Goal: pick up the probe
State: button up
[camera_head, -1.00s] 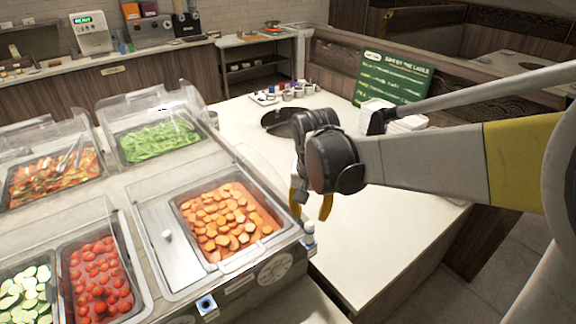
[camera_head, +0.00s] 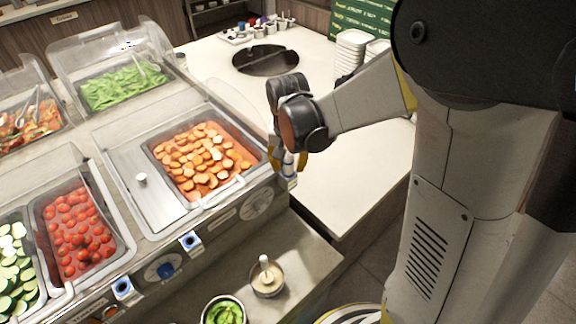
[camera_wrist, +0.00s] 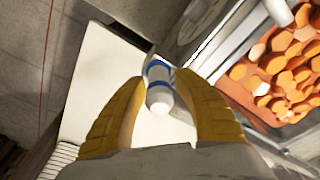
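The probe (camera_head: 289,165) is a small white cylinder with blue bands at the front right corner of the food counter. In the wrist view the probe (camera_wrist: 158,90) points its white rounded end towards the camera, between the two yellow fingers. My gripper (camera_head: 288,162) is at the corner, reaching down over the probe. In the wrist view my gripper (camera_wrist: 160,78) has its fingers apart, one on each side of the probe. Small gaps seem to remain, though contact at the tips is hard to tell. The probe's lower end is hidden.
A pan of orange slices (camera_head: 200,160) lies just left of my gripper, under a clear guard.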

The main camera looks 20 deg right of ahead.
grip_shut()
jog(key=shift+r, duration=0.15)
